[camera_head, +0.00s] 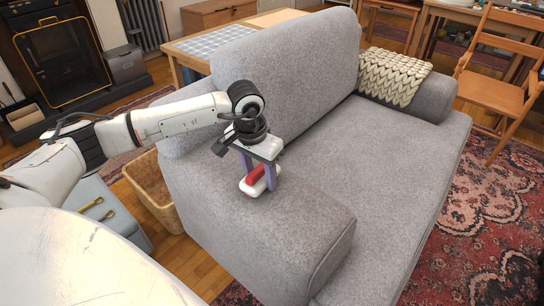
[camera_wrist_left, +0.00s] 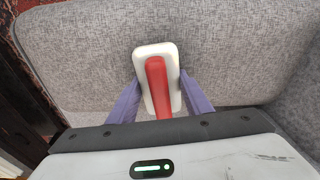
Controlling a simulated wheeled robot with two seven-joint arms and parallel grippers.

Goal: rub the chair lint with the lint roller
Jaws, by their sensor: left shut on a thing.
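The lint roller (camera_head: 264,186) is a white block with a red handle. My left gripper (camera_head: 258,177), with purple fingers, is shut on it just above or on the left armrest of the grey sofa (camera_head: 290,225); I cannot tell if it touches the fabric. In the left wrist view, the roller (camera_wrist_left: 146,62) sits between the two fingers of my left gripper (camera_wrist_left: 160,92), white base outward over the grey fabric. No lint can be made out on the fabric. My right gripper is not in view.
A knitted blanket (camera_head: 394,74) lies over the far armrest. The seat (camera_head: 385,150) is clear. A wicker basket (camera_head: 150,190) stands left of the sofa, beside a grey surface holding yellow-handled tools (camera_head: 92,204). A wooden chair (camera_head: 500,92) stands at right, a tiled table (camera_head: 215,42) behind.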

